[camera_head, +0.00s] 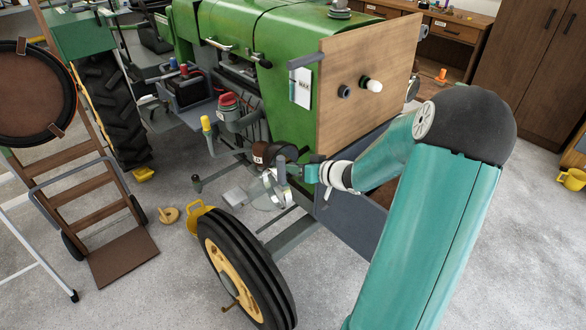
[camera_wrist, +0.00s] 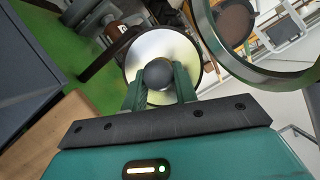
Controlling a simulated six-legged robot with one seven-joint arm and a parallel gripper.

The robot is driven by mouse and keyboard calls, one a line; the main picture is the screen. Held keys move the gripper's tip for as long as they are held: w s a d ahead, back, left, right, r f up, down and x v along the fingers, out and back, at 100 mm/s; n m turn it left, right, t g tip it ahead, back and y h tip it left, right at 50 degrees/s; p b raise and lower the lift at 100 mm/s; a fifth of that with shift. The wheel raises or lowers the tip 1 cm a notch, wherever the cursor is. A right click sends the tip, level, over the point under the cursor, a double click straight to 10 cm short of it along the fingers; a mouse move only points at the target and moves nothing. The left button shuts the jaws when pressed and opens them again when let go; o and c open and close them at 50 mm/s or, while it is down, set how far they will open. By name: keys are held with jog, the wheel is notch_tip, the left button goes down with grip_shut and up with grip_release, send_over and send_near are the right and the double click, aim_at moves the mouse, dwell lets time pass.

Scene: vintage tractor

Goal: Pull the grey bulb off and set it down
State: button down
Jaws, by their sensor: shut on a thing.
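The grey bulb (camera_wrist: 158,73) is a dark round ball between my gripper's two green fingers in the wrist view. My gripper (camera_wrist: 160,84) is shut on it. Behind the bulb is a round, shiny lamp reflector (camera_wrist: 178,47); I cannot tell whether the bulb still touches its seat. In the head view my gripper (camera_head: 282,176) is at the lamp (camera_head: 265,193) at the tractor's front, above and behind the front wheel. The bulb cannot be made out there.
A wooden board (camera_head: 385,60) on the tractor carries a white bulb (camera_head: 373,85) and a dark socket (camera_head: 344,92). The front tyre (camera_head: 243,272) stands close below my gripper. A hand truck (camera_head: 122,255) is at left. Grey floor lies open at lower left.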

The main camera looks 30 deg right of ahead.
jog(key=shift+s, duration=0.4)
jog(key=shift+s, duration=0.1)
jog(key=shift+s+d, duration=0.1)
jog(key=shift+s, duration=0.25)
jog(key=shift+s, duration=0.45)
jog(key=shift+s+d, duration=0.1)
jog(key=shift+s, duration=0.2)
jog(key=shift+s, duration=0.25)
jog(key=s, duration=0.3)
jog(key=shift+s+d, duration=0.3)
